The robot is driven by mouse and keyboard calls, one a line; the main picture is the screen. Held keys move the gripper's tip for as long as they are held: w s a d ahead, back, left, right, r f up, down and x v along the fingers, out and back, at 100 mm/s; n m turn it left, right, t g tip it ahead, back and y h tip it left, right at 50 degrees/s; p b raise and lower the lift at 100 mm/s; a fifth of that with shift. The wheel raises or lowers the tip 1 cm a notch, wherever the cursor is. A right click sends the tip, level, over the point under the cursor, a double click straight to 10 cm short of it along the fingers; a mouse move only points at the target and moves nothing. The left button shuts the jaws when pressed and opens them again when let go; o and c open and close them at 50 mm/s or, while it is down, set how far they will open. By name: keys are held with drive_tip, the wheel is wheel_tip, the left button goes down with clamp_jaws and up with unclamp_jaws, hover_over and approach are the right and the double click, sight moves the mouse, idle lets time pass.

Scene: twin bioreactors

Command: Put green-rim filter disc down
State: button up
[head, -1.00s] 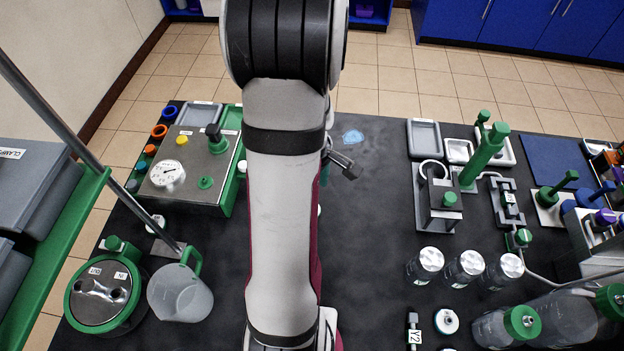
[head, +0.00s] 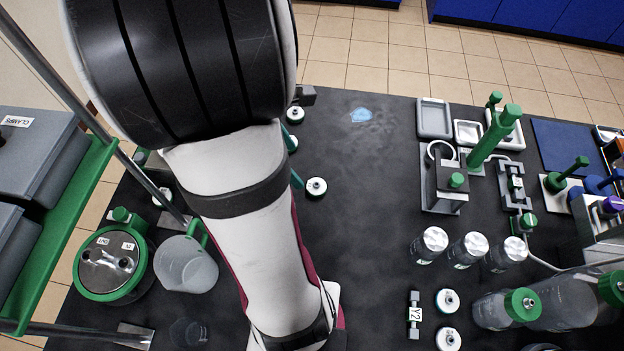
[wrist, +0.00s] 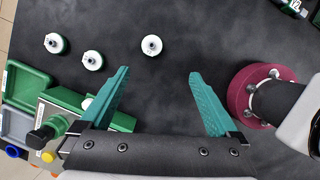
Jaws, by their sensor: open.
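My gripper (wrist: 160,75) is open, with its two teal fingers wide apart and nothing between the tips. A white-topped filter disc (wrist: 151,45) lies on the black bench just beyond the fingertips, apart from them. It also shows right of my arm in the head view (head: 316,187). Two more discs, one nearer (wrist: 92,60) and one farther left (wrist: 55,43), lie left of the fingers in the wrist view. Their rims look dark or greenish; I cannot tell which is the green-rim one. In the head view my arm hides most of the gripper.
Two more discs, one behind (head: 447,300) and one in front (head: 448,338), lie by the Y2 connector (head: 415,314). Several clear bottles (head: 469,249) stand at the right. A grey tray (head: 434,118) lies at the back. The bench's middle is clear.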

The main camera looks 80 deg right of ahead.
sight(317, 184)
drive_tip(key=s+d+f, duration=0.1)
drive_tip(key=f, duration=0.3)
drive_tip(key=s+d+f+n, duration=0.1)
drive_tip(key=f, duration=0.4)
drive_tip(key=s+d+f+n, duration=0.1)
drive_tip(key=s+f, duration=0.1)
drive_tip(key=f, duration=0.3)
drive_tip(key=shift+d+h, duration=0.25)
drive_tip(key=shift+h, duration=0.15)
clamp_jaws()
wheel_tip(317, 184, up, 9)
drive_tip(key=w+d+n+t+h, duration=0.1)
drive_tip(key=w+d+n, duration=0.2)
drive_tip(key=w+d, duration=0.4)
drive_tip(key=w+d+n+h, duration=0.1)
drive_tip(key=w+d+n, duration=0.35)
drive_tip(key=d, duration=0.45)
drive_tip(key=w+d+n+t, duration=0.3)
drive_tip(key=w+d+n, duration=0.3)
drive_tip(key=w+d, duration=0.45)
drive_tip(key=f, duration=0.5)
drive_tip(key=w+f, duration=0.1)
drive_tip(key=f, duration=0.2)
drive_tip(key=shift+a, duration=0.3)
